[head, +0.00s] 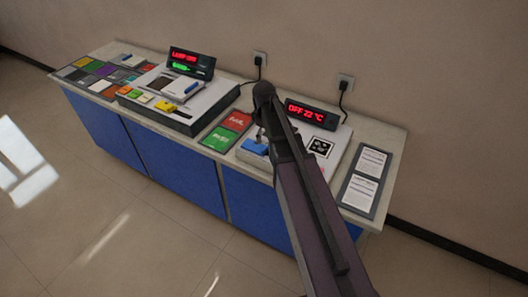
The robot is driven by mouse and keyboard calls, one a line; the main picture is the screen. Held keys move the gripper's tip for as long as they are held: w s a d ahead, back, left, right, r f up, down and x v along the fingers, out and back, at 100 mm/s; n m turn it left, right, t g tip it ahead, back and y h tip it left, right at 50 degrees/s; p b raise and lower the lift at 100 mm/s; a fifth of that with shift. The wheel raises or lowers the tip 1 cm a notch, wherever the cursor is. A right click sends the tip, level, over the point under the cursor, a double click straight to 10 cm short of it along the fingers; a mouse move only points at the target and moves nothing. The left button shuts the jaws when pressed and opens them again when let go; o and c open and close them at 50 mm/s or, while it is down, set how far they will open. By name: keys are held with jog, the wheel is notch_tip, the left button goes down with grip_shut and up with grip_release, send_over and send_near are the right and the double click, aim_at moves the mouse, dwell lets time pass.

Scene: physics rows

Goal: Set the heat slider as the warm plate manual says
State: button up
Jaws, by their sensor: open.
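The warm plate (336,141) is a pale device at the right of the counter. Its dark display (312,114) shows red text that looks like "OFF 22 °C". A blue part (254,145), possibly the heat slider's knob, shows at its left front. My gripper (261,136) is over the plate's left side, close to the blue part; it is open, mostly hidden by my arm, and contact cannot be told. A dark board with two printed white sheets (369,163), perhaps the manual, lies at the right end; its text is too small to read.
A second device (211,101) with a lit display (191,64) and coloured buttons stands left of centre. Red and green cards (227,130) lie between the devices. Several coloured tiles (103,69) cover the left end. Cords run to wall sockets (345,82). Floor in front is clear.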

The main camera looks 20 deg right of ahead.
aim_at(265, 149)
jog(key=shift+f+b, duration=3.25)
jog(key=shift+f, duration=0.3)
jog(key=shift+s+d, duration=0.1)
grip_shut()
